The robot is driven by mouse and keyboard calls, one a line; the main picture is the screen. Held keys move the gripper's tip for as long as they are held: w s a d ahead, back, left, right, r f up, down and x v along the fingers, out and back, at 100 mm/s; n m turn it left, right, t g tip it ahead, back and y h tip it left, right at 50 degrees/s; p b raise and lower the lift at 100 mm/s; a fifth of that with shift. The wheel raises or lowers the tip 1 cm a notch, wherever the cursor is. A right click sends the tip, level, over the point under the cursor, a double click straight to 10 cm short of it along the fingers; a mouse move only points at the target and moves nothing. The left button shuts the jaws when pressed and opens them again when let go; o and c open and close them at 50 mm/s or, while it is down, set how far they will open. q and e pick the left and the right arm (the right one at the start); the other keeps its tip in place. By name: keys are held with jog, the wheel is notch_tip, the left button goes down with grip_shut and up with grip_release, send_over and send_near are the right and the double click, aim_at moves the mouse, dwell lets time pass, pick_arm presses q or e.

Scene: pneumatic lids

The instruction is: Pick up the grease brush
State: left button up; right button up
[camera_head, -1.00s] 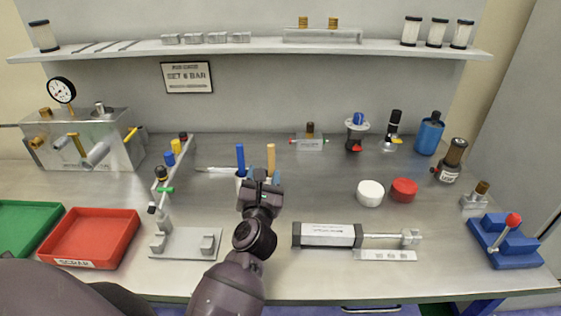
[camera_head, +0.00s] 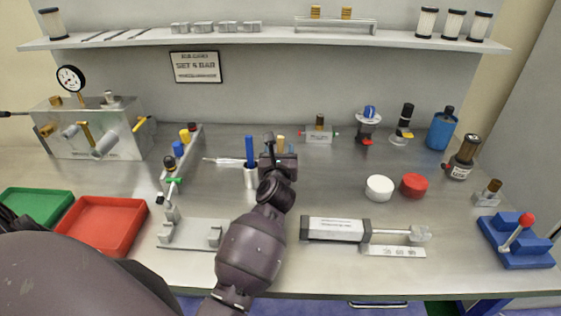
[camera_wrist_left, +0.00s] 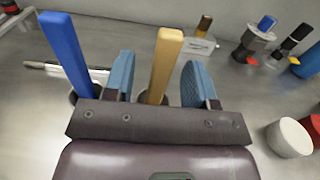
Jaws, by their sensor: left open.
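A tan wooden-looking handle (camera_wrist_left: 166,62) stands upright in the left wrist view, between the two blue finger pads of my left gripper (camera_wrist_left: 160,82). Its lower end and any bristles are hidden behind the gripper body, so I cannot confirm from its shape that it is the grease brush. In the head view the tan handle (camera_head: 281,141) shows just beyond the gripper (camera_head: 279,152). The jaws are open, with a gap visible on each side of the handle. A blue handle (camera_wrist_left: 66,52) stands left of the fingers, in a pale cup (camera_head: 250,179). My right gripper is not in view.
A thin pale tool (camera_head: 222,161) lies left of the cup. A cylinder (camera_head: 337,230) lies at the front right, near a white cap (camera_head: 379,188) and a red cap (camera_head: 414,185). A valve rail (camera_head: 181,160) stands at the left.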

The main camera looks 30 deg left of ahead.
pick_arm(q)
jog(key=shift+x, duration=1.7)
jog(key=shift+d+f, duration=0.1)
grip_shut()
